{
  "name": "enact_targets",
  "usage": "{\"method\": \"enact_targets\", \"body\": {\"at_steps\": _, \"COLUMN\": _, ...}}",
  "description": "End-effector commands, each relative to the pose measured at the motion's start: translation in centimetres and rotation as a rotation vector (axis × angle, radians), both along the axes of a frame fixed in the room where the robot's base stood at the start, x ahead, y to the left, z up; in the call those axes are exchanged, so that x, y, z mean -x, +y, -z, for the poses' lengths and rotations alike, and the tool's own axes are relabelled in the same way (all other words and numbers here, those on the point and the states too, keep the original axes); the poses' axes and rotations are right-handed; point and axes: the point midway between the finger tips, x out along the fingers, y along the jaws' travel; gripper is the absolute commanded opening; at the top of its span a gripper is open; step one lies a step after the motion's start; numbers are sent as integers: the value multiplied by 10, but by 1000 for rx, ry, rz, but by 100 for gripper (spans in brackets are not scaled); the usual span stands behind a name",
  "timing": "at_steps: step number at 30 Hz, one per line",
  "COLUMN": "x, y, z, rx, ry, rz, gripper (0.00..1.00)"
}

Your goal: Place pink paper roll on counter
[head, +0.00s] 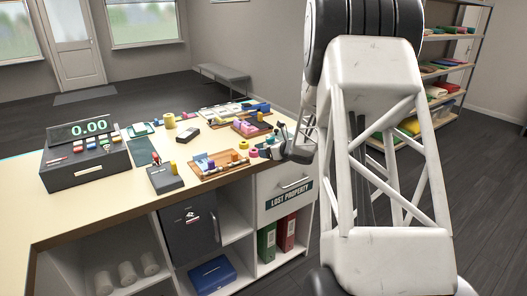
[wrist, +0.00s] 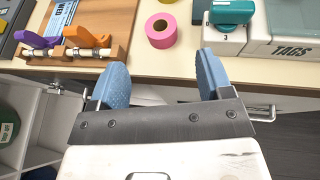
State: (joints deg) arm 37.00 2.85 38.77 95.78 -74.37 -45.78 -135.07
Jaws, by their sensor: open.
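The pink paper roll (wrist: 161,31) stands on end on the cream counter (wrist: 191,66), close to its front edge, in the wrist view. A small pink shape in the head view (head: 254,153) seems to be the same roll. My gripper (wrist: 163,76) is open and empty, its two blue fingers wide apart. The roll lies beyond the fingertips, roughly in line with the gap between them, and nothing touches it. In the head view my arm hides the right end of the counter, and my fingers do not show clearly.
Left of the roll is a wooden tray (wrist: 117,52) with orange and purple items. A drawer handle (wrist: 262,112) juts out below the counter edge. A till (head: 86,162) stands far left.

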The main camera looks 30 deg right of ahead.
Motion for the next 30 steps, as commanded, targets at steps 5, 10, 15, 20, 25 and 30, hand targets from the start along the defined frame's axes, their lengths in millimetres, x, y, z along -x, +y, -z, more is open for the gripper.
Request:
{"method": "enact_targets", "body": {"at_steps": 5, "x": 17, "y": -4, "z": -7, "rx": 0, "ry": 1, "rz": 1, "gripper": 73}}
{"method": "enact_targets", "body": {"at_steps": 10, "x": 25, "y": -5, "z": -11, "rx": 0, "ry": 0, "rz": 0, "gripper": 73}}
{"method": "enact_targets", "body": {"at_steps": 15, "x": 26, "y": -5, "z": -11, "rx": 0, "ry": 0, "rz": 0, "gripper": 73}}
{"method": "enact_targets", "body": {"at_steps": 20, "x": 26, "y": -5, "z": -11, "rx": 0, "ry": 0, "rz": 0, "gripper": 73}}
{"method": "enact_targets", "body": {"at_steps": 25, "x": 26, "y": -5, "z": -11, "rx": 0, "ry": 0, "rz": 0, "gripper": 73}}
{"method": "enact_targets", "body": {"at_steps": 30, "x": 26, "y": -5, "z": -11, "rx": -1, "ry": 0, "rz": 1, "gripper": 73}}
